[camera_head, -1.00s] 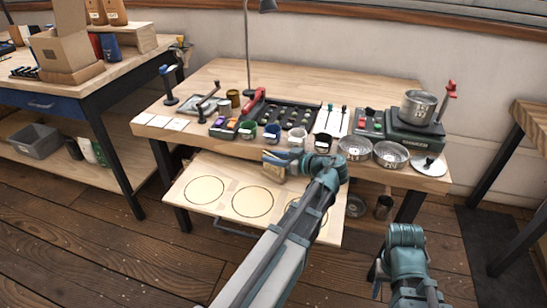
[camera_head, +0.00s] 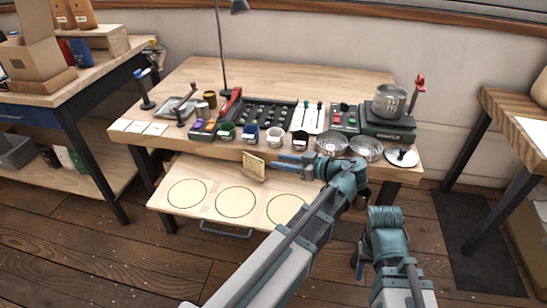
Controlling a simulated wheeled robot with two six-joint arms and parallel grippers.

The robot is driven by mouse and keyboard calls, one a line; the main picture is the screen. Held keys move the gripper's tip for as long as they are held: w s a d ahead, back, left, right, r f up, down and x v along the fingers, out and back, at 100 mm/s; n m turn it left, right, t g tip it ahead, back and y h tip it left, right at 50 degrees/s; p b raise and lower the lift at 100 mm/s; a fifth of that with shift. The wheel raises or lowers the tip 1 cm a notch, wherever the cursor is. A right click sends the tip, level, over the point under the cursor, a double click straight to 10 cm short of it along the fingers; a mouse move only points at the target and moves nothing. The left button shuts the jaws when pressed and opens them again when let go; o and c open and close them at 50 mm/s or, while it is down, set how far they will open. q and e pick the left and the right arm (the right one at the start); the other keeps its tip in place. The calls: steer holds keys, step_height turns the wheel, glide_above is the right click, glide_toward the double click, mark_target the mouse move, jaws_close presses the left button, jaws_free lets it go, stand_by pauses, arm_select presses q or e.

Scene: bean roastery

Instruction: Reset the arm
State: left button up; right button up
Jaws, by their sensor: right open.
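My left gripper (camera_head: 287,163) is in front of the table's front edge.

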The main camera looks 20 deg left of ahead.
arm_select(q)
steer(key=shift+d, duration=0.1)
stand_by(0.4)
steer(key=s+d+r+m+g+h+p, duration=0.1)
steer(key=s+d+r+m+h+p, duration=0.4)
steer(key=d+m+p, duration=0.5)
steer(key=s+d+r+m+g+h+p, duration=0.1)
steer(key=s+d+r+m+h+p, duration=0.4)
steer(key=p, duration=1)
steer(key=s+d+m+h, duration=0.3)
steer(key=s+d+m, duration=0.2)
steer(key=shift+s, duration=0.15)
